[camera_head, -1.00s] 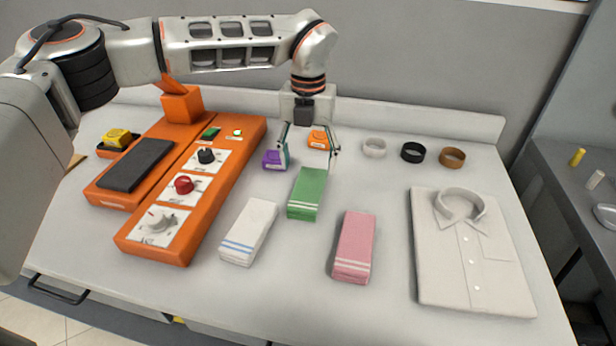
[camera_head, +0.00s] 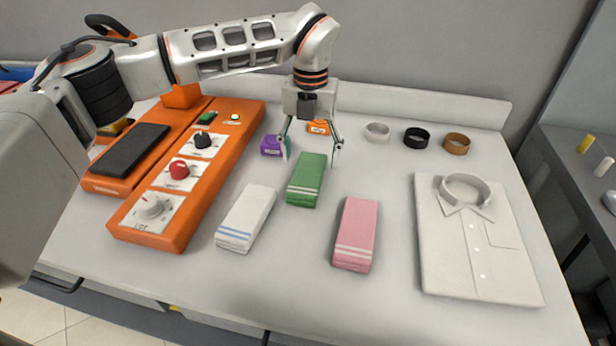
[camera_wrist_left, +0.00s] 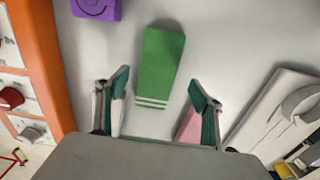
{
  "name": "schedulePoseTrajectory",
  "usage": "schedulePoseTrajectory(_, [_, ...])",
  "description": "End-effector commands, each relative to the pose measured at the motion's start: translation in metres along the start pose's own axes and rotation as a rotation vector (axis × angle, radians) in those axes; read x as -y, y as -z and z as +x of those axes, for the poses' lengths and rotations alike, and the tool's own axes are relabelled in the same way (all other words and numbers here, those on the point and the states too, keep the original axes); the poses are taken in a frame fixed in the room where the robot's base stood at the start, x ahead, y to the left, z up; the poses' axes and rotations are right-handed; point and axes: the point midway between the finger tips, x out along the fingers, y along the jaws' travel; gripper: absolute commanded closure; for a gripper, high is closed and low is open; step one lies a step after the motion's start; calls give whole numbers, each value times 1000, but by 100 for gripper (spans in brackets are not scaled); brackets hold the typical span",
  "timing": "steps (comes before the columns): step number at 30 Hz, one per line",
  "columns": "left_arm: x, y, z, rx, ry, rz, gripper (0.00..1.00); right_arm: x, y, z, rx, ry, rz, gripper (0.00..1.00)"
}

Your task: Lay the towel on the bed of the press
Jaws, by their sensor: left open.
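Three folded towels lie on the white table: a green one (camera_head: 306,180) with white stripes, a white one (camera_head: 247,217) with blue stripes and a pink one (camera_head: 356,232) with white stripes. The orange press at the left has a dark grey bed (camera_head: 131,150), bare on top. My left gripper (camera_head: 311,158) is open and empty above the far end of the green towel. In the left wrist view the green towel (camera_wrist_left: 160,68) lies beyond and between the spread fingers (camera_wrist_left: 160,90), apart from them. My right gripper is not in view.
An orange panel (camera_head: 150,237) with three knobs and a lit green lamp stands beside the bed. Purple (camera_head: 271,145) and orange (camera_head: 317,127) blocks are behind the towels. White, black and brown rings lie at the back. A folded shirt (camera_head: 470,245) fills the right side.

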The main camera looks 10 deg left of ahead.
Motion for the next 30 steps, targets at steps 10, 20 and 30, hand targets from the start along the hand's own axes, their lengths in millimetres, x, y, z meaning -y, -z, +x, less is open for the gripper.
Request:
schedulePoseTrajectory(10, [-4, -4, 45, -1, 1, -1, 33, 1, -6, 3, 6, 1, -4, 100])
schedulePoseTrajectory(20, [-4, -4, 47, 1, 0, -1, 52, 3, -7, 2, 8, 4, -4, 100])
schedulePoseTrajectory(30, [-4, -4, 48, 0, 0, -1, 78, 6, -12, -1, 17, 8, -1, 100])
